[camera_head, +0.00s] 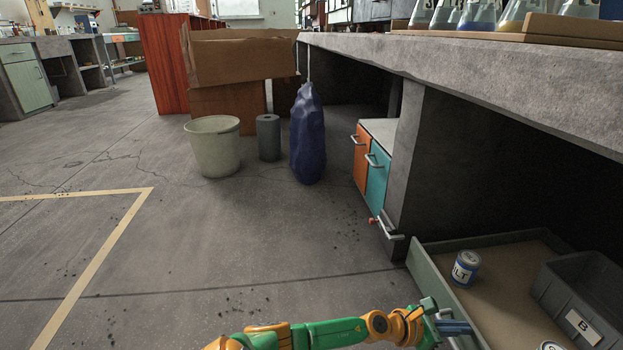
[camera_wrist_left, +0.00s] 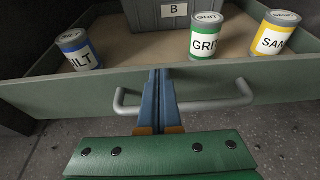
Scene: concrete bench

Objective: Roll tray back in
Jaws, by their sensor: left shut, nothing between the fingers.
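The tray (camera_head: 428,285), a shallow green drawer with a brown inside, stands pulled out under the bench at the lower right of the head view. Its green front (camera_wrist_left: 70,92) and grey bar handle (camera_wrist_left: 210,104) show in the left wrist view. My left gripper (camera_head: 458,327) is at the tray's front. Its blue fingers (camera_wrist_left: 158,92) are shut together with nothing between them. They overlap the handle's left part in the wrist view; I cannot tell whether they touch it. My right gripper is in neither view.
The tray holds a blue-labelled SILT can (camera_head: 465,268), a grey bin B (camera_head: 590,290), a green GRIT can (camera_wrist_left: 207,37) and a yellow SAND can (camera_wrist_left: 273,34). A cabinet (camera_head: 377,172) and a blue bag (camera_head: 307,135) stand beyond. The floor at left is clear.

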